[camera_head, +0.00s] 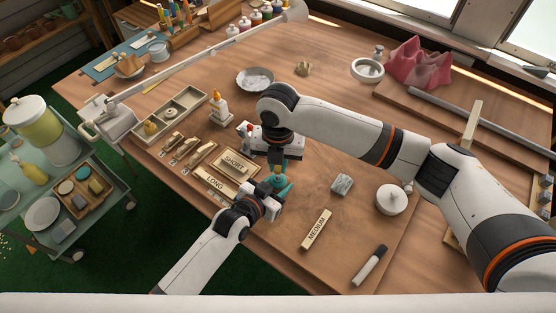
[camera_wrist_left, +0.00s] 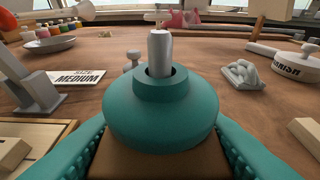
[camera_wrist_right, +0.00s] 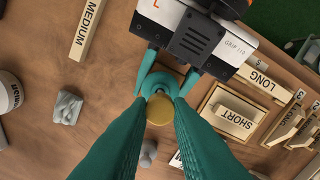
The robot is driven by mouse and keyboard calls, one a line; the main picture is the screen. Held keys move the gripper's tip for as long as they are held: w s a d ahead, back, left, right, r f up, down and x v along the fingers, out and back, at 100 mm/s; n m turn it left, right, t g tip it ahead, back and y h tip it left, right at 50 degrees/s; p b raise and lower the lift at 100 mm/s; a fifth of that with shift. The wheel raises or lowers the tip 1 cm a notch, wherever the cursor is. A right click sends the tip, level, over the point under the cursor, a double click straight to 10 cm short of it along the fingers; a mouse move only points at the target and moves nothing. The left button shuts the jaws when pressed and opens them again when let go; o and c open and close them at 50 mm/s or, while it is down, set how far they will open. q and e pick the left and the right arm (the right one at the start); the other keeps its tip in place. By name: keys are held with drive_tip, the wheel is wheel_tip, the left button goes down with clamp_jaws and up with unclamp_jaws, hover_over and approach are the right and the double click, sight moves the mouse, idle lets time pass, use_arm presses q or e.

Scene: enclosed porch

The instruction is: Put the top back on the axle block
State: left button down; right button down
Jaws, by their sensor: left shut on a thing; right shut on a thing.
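My left gripper (camera_head: 278,186) is shut on the brown axle block (camera_wrist_left: 150,163). In the left wrist view a teal domed body with a collar (camera_wrist_left: 160,110) sits above the brown part, and a grey pin (camera_wrist_left: 160,52) stands upright from its hole. My right gripper (camera_wrist_right: 160,97) points down over the left gripper and is shut on a round gold-brown piece (camera_wrist_right: 160,110), seemingly the top. In the right wrist view this piece partly covers the teal collar (camera_wrist_right: 158,83). I cannot tell whether the two touch. The right fingertips are mostly hidden in the head view.
A SHORT tray (camera_head: 250,171) and a LONG label (camera_head: 215,183) lie left of the grippers. A MEDIUM bar (camera_head: 316,229), grey knotted piece (camera_head: 342,184), marker (camera_head: 370,265) and white tin (camera_head: 391,199) lie right. Clear wood lies between them.

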sight(275, 191)
drive_tip(key=shift+f, duration=0.85)
drive_tip(key=shift+f, duration=0.6)
idle(0.3)
